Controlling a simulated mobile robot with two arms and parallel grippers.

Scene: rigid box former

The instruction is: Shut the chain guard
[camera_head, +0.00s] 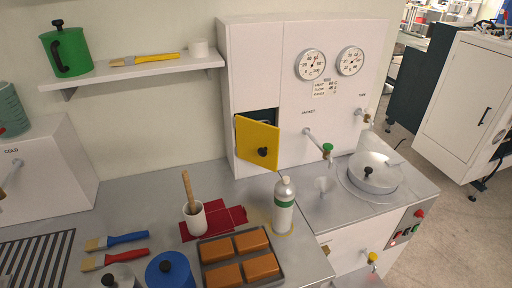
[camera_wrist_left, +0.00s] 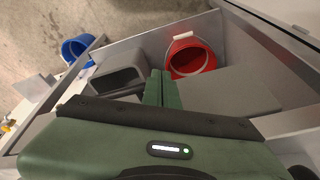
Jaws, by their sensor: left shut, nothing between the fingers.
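The chain guard appears to be the yellow panel (camera_head: 249,137) with a black knob (camera_head: 263,152) on the front of the tall white cabinet (camera_head: 252,60) in the head view. It stands ajar, swung out from a dark opening (camera_head: 262,114) that shows above its top edge. Its left edge lies close to the cabinet; what is behind it is mostly hidden. My left gripper (camera_wrist_left: 161,88) shows in the left wrist view, its green fingers shut together and empty, over buckets and a bin. The yellow panel is not in that view. Neither gripper shows in the head view.
A tray of brown blocks (camera_head: 205,284) is nearer. A green-handled tap (camera_head: 326,148) sticks out to the right. A red bucket (camera_wrist_left: 190,56) shows in the wrist view.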

